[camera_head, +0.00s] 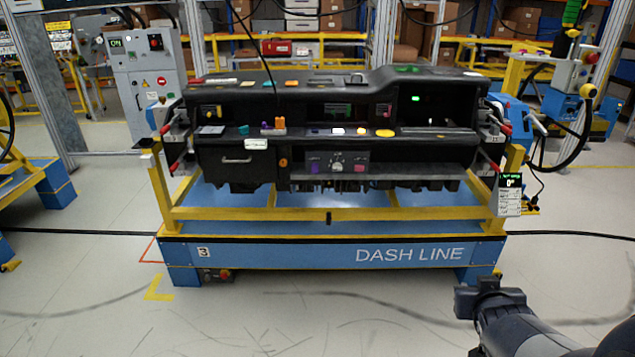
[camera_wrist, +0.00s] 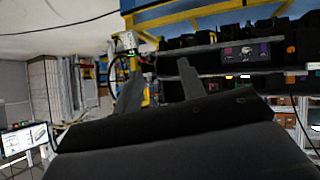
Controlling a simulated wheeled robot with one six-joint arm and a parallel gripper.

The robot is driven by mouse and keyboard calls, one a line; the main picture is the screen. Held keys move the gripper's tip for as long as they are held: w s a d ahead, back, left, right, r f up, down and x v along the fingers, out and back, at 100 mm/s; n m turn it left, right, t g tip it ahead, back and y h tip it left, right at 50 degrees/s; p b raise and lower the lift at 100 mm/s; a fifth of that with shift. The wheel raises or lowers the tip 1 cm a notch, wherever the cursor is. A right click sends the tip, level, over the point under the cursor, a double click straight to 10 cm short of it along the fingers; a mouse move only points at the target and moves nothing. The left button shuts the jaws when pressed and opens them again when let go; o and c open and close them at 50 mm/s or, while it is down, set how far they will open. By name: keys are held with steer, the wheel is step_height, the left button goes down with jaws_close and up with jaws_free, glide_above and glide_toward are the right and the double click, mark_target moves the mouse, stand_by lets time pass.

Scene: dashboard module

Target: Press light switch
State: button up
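The black dashboard module (camera_head: 330,95) rests on a yellow and blue stand. A small control panel (camera_head: 337,162) at its lower middle has a purple part, a pale knob and a pink part; it also shows, upside down, in the wrist view (camera_wrist: 246,52). Small coloured parts, including a lit white one (camera_head: 338,131), sit along the ledge above it. I cannot tell which part is the light switch. My gripper (camera_wrist: 157,80) is open and empty, its two dark fingers apart. In the head view my arm is at the lower right, in front of the stand, clear of the dashboard.
The stand's blue beam (camera_head: 330,252) marked DASH LINE crosses the front. A small display tag (camera_head: 509,194) hangs at its right end. A grey cabinet (camera_head: 143,75) stands at the back left. A black cable (camera_head: 80,232) crosses behind the beam. The floor in front is clear.

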steer(key=w+d+f+b, duration=0.1)
steer(key=f, duration=0.1)
steer(key=w+d+f+t+b, duration=0.1)
steer(key=f, duration=0.1)
steer(key=w+d+f+t+y+b, duration=0.1)
steer(key=f+b, duration=0.1)
steer(key=f, duration=0.1)
steer(key=shift+w+f+n, duration=0.1)
steer(key=shift+w+n, duration=0.1)
steer(key=shift+n, duration=0.1)
steer(key=c, duration=0.3)
steer(key=f+t+y+b, duration=0.1)
steer(key=f, duration=0.1)
steer(key=w+d+f+y+b, duration=0.1)
steer(key=f+b, duration=0.1)
steer(key=f+t+b, duration=0.1)
steer(key=f, duration=0.1)
steer(key=shift+w+d+f+n+t+y+b, duration=0.15)
steer(key=shift+w+f+n+t+y+b, duration=0.15)
steer(key=shift+w+f+n+y+b, duration=0.1)
jaws_close()
steer(key=shift+y, duration=0.3)
